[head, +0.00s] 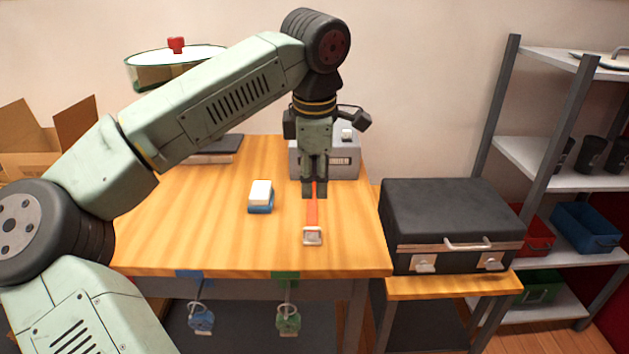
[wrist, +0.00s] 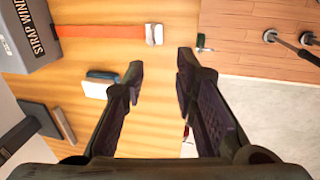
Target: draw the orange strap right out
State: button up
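The orange strap (head: 312,212) comes out of a grey strap winder box (head: 345,166) and lies along the wooden table, ending in a pale metal buckle (head: 312,237). In the wrist view the strap (wrist: 100,31) runs from the winder (wrist: 38,42) at the left to its buckle (wrist: 154,34). My gripper (head: 314,190) points down in front of the winder and covers part of the strap in the head view. In the wrist view my gripper (wrist: 160,68) is open and empty; the buckle lies beyond its fingertips, not between them.
A blue and white block (head: 261,196) sits left of the strap. A black case (head: 452,225) stands on a lower stand at the right. Blue (head: 202,318) and green (head: 288,318) tagged pieces hang at the table's front edge (head: 240,272). Table around the buckle is clear.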

notch_tip(320, 180, up, 11)
jog(key=s, duration=0.2)
jog(key=shift+f, duration=0.15)
jog(key=shift+s, duration=0.1)
